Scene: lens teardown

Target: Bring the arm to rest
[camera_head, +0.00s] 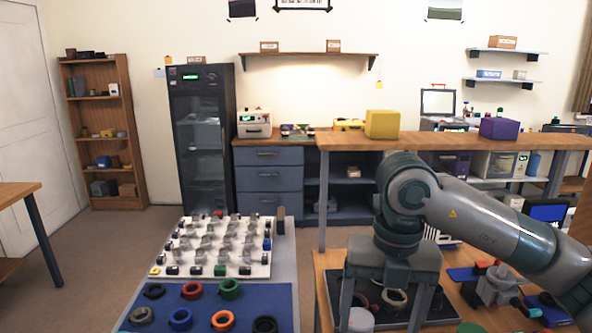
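My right arm comes in from the right and bends down at its wrist. My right gripper (382,318) points down over the wooden bench (325,270) at the right. Its two long grey fingers stand wide apart, with nothing visibly held between them. Behind and between the fingers is a dark tray (436,308) with ring-shaped parts, partly hidden by the gripper. I cannot tell whether the fingertips touch anything. My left gripper is not in view.
A blue mat (205,311) with several coloured rings and a white board (210,247) of small clear parts lie on the table at centre left. A blue-handled grey device (495,287) stands on the bench. A raised wooden shelf (345,141) holds a yellow box (382,124) and a purple box (500,128).

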